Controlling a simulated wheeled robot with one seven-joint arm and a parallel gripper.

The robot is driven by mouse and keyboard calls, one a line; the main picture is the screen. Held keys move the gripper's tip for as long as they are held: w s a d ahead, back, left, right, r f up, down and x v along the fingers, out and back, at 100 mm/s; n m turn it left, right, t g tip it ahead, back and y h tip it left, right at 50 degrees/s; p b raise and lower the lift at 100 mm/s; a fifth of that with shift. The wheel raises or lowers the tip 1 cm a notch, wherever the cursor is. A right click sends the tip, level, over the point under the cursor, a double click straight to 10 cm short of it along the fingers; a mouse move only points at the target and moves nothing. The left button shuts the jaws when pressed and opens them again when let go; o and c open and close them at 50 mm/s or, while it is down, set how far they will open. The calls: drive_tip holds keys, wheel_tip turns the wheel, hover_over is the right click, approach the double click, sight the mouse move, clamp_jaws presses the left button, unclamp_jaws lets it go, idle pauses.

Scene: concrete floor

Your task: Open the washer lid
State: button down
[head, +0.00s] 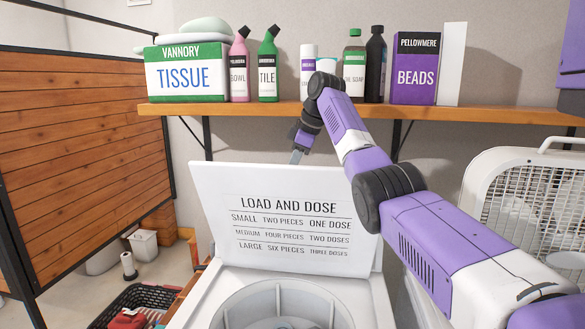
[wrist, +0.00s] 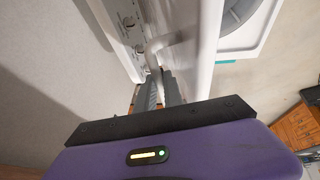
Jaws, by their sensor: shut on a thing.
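The washer lid (head: 285,215) stands raised and nearly upright at the back of the white washer (head: 207,290), with "LOAD AND DOSE" printed on its face. The tub opening (head: 275,305) shows below it. My gripper (head: 297,156) is at the lid's top edge, with its fingertips partly hidden behind it. In the wrist view my gripper (wrist: 162,88) is shut around a white part at the lid (wrist: 200,45), between the lid and a white panel with dials (wrist: 122,30). The exact contact is hard to make out.
A wooden shelf (head: 235,109) above the washer holds a tissue box (head: 187,75), several bottles and a beads box (head: 415,78). A white fan (head: 530,195) stands at right. A dark basket (head: 135,303) is on the floor at left, near a wooden partition (head: 75,140).

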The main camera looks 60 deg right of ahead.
drive_tip(key=shift+s+d+f, duration=0.1)
drive_tip(key=shift+d+f, duration=0.1)
drive_tip(key=shift+f, duration=0.2)
drive_tip(key=c, duration=1.5)
unclamp_jaws()
drive_tip(key=shift+r, duration=0.45)
drive_tip(key=b+v, duration=0.1)
drive_tip(key=v, duration=0.6)
drive_tip(key=shift+r+b, duration=0.15)
drive_tip(key=shift+b, duration=0.15)
